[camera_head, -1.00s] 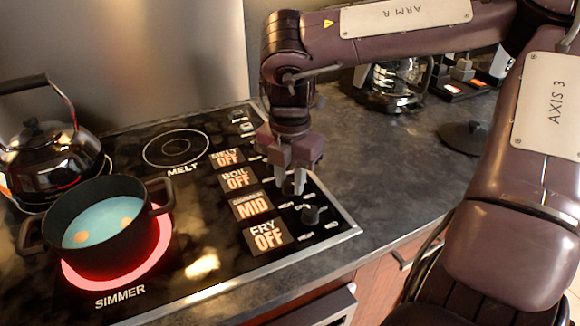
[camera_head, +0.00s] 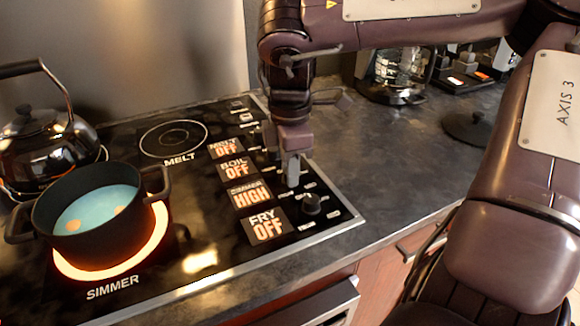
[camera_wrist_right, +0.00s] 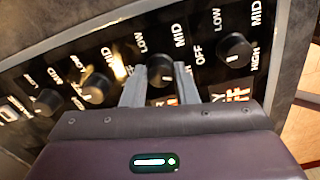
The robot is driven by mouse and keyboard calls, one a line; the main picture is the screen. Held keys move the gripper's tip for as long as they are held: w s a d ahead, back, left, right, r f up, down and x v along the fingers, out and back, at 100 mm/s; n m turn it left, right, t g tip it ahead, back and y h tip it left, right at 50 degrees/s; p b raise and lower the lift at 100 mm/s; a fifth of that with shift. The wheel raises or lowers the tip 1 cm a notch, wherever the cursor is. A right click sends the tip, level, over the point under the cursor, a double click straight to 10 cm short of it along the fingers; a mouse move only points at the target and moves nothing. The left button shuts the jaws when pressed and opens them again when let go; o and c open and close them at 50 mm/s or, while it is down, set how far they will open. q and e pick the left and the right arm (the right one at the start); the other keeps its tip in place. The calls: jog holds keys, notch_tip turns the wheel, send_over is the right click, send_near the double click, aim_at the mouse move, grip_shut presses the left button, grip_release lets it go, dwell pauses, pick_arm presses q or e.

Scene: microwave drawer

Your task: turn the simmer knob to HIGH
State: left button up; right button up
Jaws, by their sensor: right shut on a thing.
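The simmer knob (camera_wrist_right: 160,66) shows in the right wrist view as a dark round knob between my two grey fingers. My right gripper (camera_head: 292,175) is shut on it, and its fingers hide the knob in the head view. The simmer display (camera_head: 250,195) reads HIGH. The simmer burner (camera_head: 158,238) glows bright orange under a black pot (camera_head: 92,232) of bluish liquid. My left gripper is not in view.
The fry knob (camera_head: 311,204) stands just in front of my gripper. The melt, boil and fry (camera_head: 267,226) displays read OFF. A kettle (camera_head: 43,146) stands at the left.

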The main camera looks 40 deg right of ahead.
jog(key=shift+w+r+m, duration=0.1)
jog(key=shift+m, duration=0.2)
dwell(0.4)
